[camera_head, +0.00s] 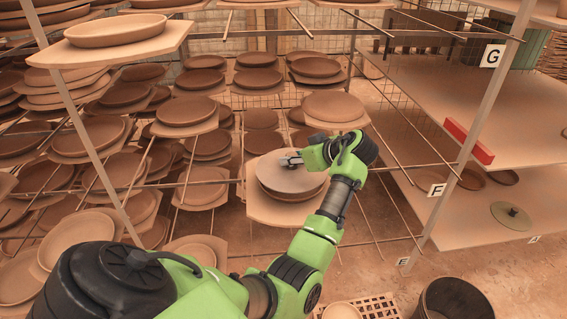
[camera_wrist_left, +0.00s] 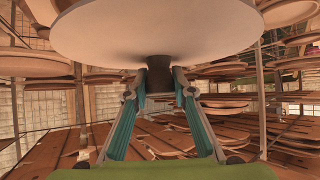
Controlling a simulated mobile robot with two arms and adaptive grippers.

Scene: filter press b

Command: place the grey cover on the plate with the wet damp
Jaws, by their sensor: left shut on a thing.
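The grey cover (camera_head: 285,178) is a round pale disc, held in the middle of the rack over a brown plate (camera_head: 290,195) on a light board (camera_head: 258,208). The cover hides most of this plate, and I cannot tell if they touch or if the plate is damp. In the left wrist view the cover (camera_wrist_left: 160,30) fills the top, with its dark knob (camera_wrist_left: 158,72) between my fingers. My left gripper (camera_head: 292,158) is shut on the knob; its fingers also show in the left wrist view (camera_wrist_left: 158,82). My right gripper is not in view.
Thin rack rods and a slanted post (camera_head: 480,120) stand around the arm. Many brown plates on boards fill the rack at left. A dark bucket (camera_head: 452,298) stands below.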

